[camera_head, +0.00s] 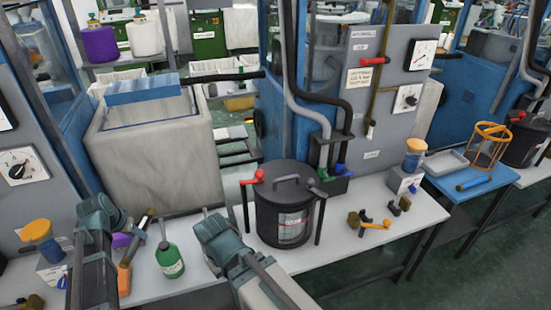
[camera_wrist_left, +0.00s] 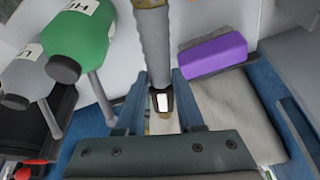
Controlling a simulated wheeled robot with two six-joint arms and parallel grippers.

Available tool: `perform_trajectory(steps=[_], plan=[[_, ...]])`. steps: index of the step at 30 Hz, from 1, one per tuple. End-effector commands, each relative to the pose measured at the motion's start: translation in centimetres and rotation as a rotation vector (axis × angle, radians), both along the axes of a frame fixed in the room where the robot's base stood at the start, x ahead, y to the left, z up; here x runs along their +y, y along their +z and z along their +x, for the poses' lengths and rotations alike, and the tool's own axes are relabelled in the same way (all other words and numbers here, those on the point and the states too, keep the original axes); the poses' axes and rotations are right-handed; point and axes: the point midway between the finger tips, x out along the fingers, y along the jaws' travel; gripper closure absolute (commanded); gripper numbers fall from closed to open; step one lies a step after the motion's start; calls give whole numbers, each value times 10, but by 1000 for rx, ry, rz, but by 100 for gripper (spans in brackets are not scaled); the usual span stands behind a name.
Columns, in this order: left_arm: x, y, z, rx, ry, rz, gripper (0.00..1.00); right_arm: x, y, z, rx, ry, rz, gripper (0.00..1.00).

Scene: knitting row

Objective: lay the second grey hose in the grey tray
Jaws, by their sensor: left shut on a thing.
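My left gripper (camera_wrist_left: 161,80) is shut on a grey hose (camera_wrist_left: 155,45) in the left wrist view. The hose has a dark collar with a white patch between the fingers, and its far end runs out of the top of the picture. The grey tray (camera_head: 446,163) lies on the small blue table at the right, far from my left gripper, and looks empty. My right gripper's fingers do not show.
A green bottle (camera_head: 169,261) and a purple block (camera_head: 121,241) stand near my left arm. A black lidded pot (camera_head: 284,217) is mid-bench. Brass parts (camera_head: 375,224) lie right of it.

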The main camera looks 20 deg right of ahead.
Motion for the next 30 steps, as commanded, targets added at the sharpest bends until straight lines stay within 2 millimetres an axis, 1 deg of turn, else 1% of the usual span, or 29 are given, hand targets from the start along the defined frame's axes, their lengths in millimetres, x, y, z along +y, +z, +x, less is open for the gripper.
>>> perform_trajectory(steps=[1,3,4,8,16,17,18,22,26,30], plan=[[0,13,0,0,0,0,100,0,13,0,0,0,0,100],[0,25,0,0,0,0,100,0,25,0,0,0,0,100],[0,25,0,0,0,0,100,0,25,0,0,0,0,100],[0,42,0,0,0,0,100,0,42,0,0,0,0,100],[0,64,0,0,0,0,100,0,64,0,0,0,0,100],[0,51,0,0,0,0,100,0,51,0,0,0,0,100],[0,45,0,0,0,0,100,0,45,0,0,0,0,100],[0,34,0,0,0,0,100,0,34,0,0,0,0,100],[0,30,0,0,0,0,100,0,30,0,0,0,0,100],[0,33,0,0,0,0,100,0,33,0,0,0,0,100]])
